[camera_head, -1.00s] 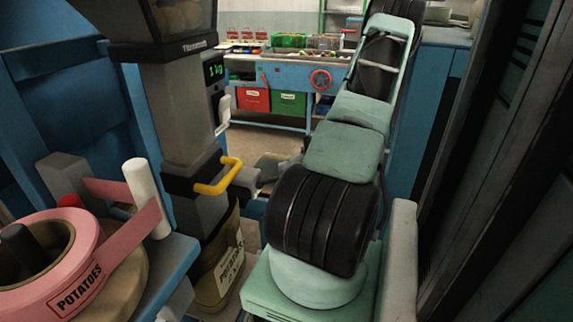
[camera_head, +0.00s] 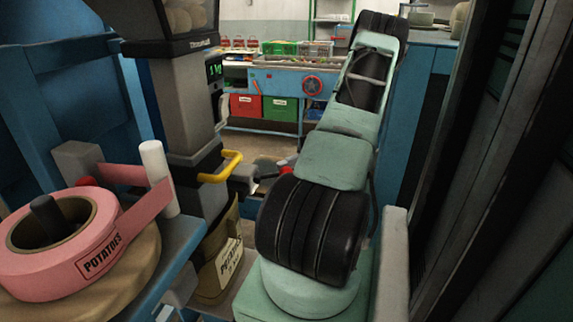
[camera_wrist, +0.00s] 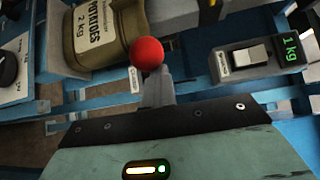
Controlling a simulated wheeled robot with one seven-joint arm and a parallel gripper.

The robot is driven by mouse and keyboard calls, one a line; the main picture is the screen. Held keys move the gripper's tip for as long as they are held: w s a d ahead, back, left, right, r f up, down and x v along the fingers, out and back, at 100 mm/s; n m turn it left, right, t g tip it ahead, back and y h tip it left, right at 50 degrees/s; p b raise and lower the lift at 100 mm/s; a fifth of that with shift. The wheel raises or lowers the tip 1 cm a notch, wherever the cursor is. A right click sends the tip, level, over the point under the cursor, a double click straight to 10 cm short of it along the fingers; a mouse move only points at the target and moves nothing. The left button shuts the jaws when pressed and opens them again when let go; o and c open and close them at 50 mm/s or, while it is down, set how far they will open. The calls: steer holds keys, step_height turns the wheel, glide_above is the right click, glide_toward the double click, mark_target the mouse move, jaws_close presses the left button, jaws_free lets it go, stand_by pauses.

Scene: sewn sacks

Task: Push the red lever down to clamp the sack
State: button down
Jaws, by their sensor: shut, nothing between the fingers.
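The lever's round red knob (camera_wrist: 148,53) is in the upper middle of the wrist view, beside the sack. A red knob (camera_head: 287,169) also shows near my arm in the head view. My gripper (camera_wrist: 160,80) is shut and empty, with its grey fingers pointing at the knob. The knob overlaps the fingertips in the picture; I cannot tell if they touch. The brown potato sack (camera_wrist: 97,35) is left of the knob. In the head view the sack (camera_head: 228,262) hangs upright under the grey spout. My fingers are not clearly visible there.
A yellow handle (camera_head: 222,170) sticks out from the spout column. A scale display (camera_wrist: 289,54) reads 1 kg. Blue frame rails surround the sack. A dark wall (camera_head: 490,170) stands close on the right.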

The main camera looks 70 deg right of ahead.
step_height(320, 180, up, 10)
steer(key=b, duration=0.2)
steer(key=shift+w, duration=0.1)
stand_by(0.7)
